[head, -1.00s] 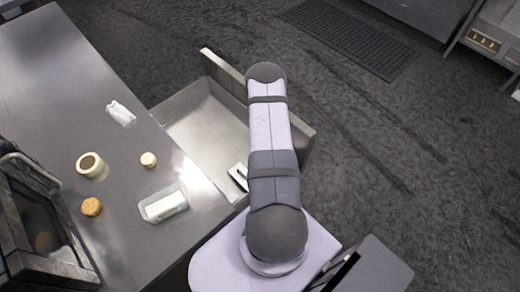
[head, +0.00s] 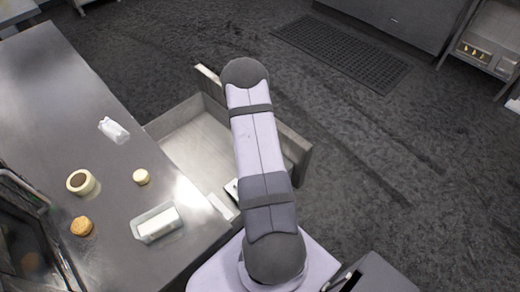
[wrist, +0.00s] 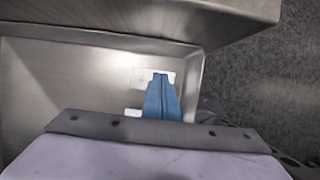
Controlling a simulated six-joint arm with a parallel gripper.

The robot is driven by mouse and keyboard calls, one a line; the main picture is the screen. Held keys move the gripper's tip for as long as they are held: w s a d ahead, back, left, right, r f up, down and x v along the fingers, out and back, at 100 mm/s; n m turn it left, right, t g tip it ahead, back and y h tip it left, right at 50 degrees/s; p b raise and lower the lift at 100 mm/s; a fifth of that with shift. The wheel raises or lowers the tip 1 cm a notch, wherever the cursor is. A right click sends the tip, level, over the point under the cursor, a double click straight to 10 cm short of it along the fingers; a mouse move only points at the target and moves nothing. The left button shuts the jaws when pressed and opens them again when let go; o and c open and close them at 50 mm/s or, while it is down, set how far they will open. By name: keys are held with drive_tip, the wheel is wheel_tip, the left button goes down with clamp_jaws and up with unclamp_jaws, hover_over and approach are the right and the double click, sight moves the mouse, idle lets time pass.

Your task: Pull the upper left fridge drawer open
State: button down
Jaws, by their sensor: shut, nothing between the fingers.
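The steel fridge drawer (head: 190,150) stands pulled out from under the counter in the head view, with its inside showing. Its front panel (head: 297,147) is on the right, partly hidden behind my arm. In the wrist view the drawer floor (wrist: 60,85) lies below my gripper (wrist: 161,78). The blue fingers are together and empty, over the drawer's inside and apart from its walls. A small pale flat item (wrist: 139,76) shows at the fingertips. My gripper is hidden by my arm in the head view.
A dark floor mat (head: 340,50) lies at the back. The floor right of the drawer is clear.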

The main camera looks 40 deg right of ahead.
drive_tip(key=shift+v, duration=2.4)
drive_tip(key=s+a+r+m+g+y, duration=0.2)
drive_tip(key=s+a+m+g+y, duration=0.25)
drive_tip(key=s+a+m, duration=1.15)
drive_tip(key=w+a+r+m+t, duration=0.1)
drive_tip(key=w+a+r+t, duration=0.1)
drive_tip(key=a+r, duration=0.5)
drive_tip(key=w+a+r+m+t, duration=0.1)
drive_tip(key=w+a+r+t, duration=0.1)
drive_tip(key=a+r, duration=0.5)
wheel_tip(320, 180, up, 2)
